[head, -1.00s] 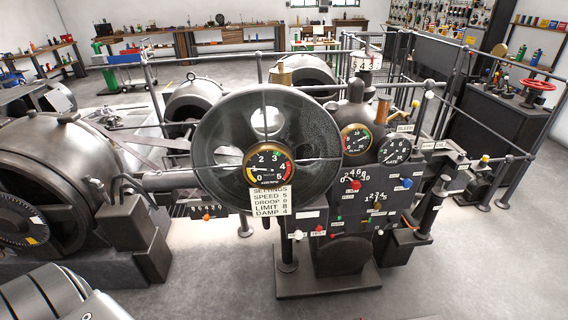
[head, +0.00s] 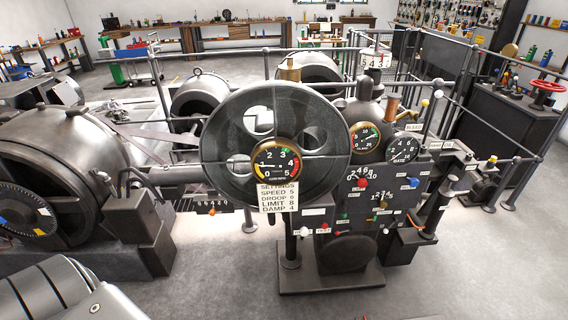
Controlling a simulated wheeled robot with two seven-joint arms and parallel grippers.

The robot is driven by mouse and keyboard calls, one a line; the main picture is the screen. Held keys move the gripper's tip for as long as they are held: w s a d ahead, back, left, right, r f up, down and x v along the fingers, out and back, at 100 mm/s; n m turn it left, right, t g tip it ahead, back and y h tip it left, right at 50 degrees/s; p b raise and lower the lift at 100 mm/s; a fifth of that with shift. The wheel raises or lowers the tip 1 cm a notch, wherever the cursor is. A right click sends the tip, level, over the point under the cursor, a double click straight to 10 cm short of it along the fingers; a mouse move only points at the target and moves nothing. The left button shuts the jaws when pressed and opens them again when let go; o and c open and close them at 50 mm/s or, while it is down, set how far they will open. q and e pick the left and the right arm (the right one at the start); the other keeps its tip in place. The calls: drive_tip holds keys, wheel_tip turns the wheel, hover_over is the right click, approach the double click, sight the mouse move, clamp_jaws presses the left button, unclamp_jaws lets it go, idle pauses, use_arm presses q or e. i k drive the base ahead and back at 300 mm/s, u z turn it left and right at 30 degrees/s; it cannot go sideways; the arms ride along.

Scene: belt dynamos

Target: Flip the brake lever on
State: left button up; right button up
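A dark machine with a control panel (head: 400,195) stands at centre right. Several small levers and knobs sit on it, with labels too small to read, so I cannot tell which is the brake lever. A lever with a pale knob (head: 439,94) stands up at the panel's upper right. A yellow-knobbed lever (head: 491,160) is farther right. A red knob (head: 362,183) and a blue knob (head: 413,182) are on the panel face. Small red and white controls sit lower, by the panel's left foot. Neither of my grippers is in view.
A large flywheel (head: 222,130) with a gauge (head: 274,164) and a settings card (head: 278,198) stands left of the panel. Rails (head: 455,100) run behind. A big rounded machine (head: 70,150) fills the left. The floor (head: 470,265) at front right is clear.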

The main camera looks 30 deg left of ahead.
sight(480, 53)
drive_tip(key=z, duration=1.35)
drive_tip(key=i, duration=9.1)
drive_tip(key=u, duration=0.45)
